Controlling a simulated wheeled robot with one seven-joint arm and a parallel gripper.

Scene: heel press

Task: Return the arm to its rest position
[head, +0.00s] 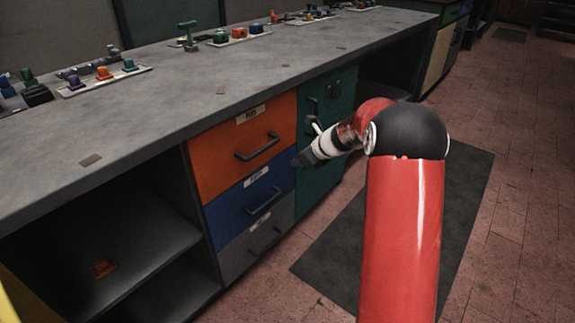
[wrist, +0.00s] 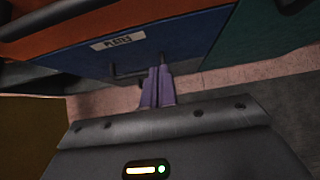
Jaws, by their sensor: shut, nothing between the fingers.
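My red and black arm reaches forward in the head view, with my gripper (head: 303,160) in front of the drawer cabinet beneath the workbench. In the wrist view the two purple fingers of my gripper (wrist: 158,88) are together, with nothing between them. Beyond the fingers is the blue drawer (wrist: 165,48) with its label and dark handle. In the head view the orange drawer (head: 225,165), the blue drawer (head: 228,212) and the grey drawer (head: 240,250) look shut. I cannot tell the exact gap between fingers and drawer front.
The grey workbench (head: 170,105) carries trays of coloured parts along its back. Open shelves (head: 150,245) lie left of the drawers. A green cabinet door (head: 325,115) is to their right. A dark mat (head: 465,190) lies on the tiled floor, which is open to the right.

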